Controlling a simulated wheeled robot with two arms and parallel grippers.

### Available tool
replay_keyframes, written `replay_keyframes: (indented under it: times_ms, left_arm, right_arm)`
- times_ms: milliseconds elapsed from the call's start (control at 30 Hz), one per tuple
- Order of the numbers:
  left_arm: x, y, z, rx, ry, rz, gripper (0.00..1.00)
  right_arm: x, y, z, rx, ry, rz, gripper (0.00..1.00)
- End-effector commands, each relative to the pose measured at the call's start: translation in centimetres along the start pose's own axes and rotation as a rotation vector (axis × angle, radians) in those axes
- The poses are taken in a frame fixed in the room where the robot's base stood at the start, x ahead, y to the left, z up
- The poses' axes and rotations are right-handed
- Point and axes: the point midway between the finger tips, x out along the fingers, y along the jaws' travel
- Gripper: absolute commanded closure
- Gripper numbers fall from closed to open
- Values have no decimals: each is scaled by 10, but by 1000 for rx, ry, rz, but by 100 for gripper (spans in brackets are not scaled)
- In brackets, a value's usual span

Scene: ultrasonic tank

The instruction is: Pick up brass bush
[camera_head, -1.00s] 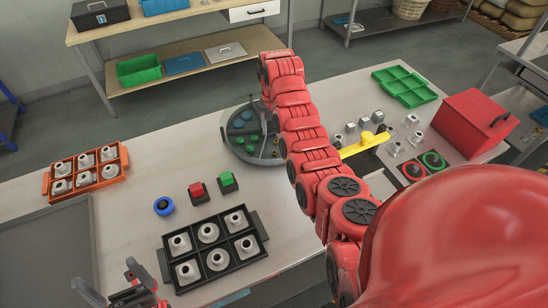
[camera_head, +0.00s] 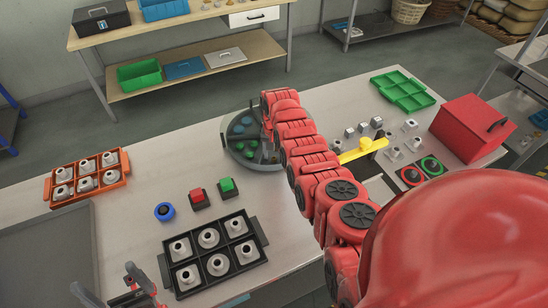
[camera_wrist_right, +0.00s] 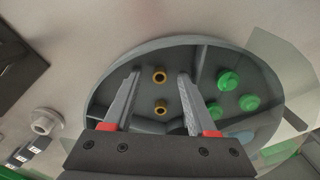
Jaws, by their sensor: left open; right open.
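Two brass bushes show in the right wrist view, a far one (camera_wrist_right: 160,76) and a near one (camera_wrist_right: 161,107). They stand in one compartment of the round grey divided tray (camera_wrist_right: 112,74). My right gripper (camera_wrist_right: 158,76) is open above them, its fingers on either side of the bushes and empty. In the head view the tray (camera_head: 236,153) is partly hidden by my right arm, which also hides the right gripper and the bushes. My left gripper (camera_head: 112,283) is open and empty at the bottom left, partly cut off by the frame.
Green pieces (camera_wrist_right: 228,81) lie in a neighbouring compartment of the tray. A black tray (camera_head: 229,259) of pale fittings, a blue ring (camera_head: 164,212), a red button (camera_head: 198,196) and a green button (camera_head: 228,187) stand in front. A yellow-topped fixture (camera_head: 362,149) stands right of my arm.

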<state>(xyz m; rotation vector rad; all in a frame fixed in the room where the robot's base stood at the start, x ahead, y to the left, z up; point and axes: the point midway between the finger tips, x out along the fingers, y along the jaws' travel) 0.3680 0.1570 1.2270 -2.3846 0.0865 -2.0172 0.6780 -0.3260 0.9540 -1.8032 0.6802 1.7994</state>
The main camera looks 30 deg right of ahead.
Motion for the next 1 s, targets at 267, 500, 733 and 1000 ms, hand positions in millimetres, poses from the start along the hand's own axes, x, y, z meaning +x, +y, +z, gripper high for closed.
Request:
replay_keyframes:
  times_ms: [267,500,733,1000]
  left_arm:
    - [0,0,0,0,0,0,4]
    - [0,0,0,0,0,0,4]
    - [0,0,0,0,0,0,4]
    - [0,0,0,0,0,0,4]
  right_arm:
    - [2,0,0,0,0,0,43]
    - [2,0,1,0,-1,0,82]
    - [2,0,1,0,-1,0,100]
    - [2,0,1,0,-2,0,100]
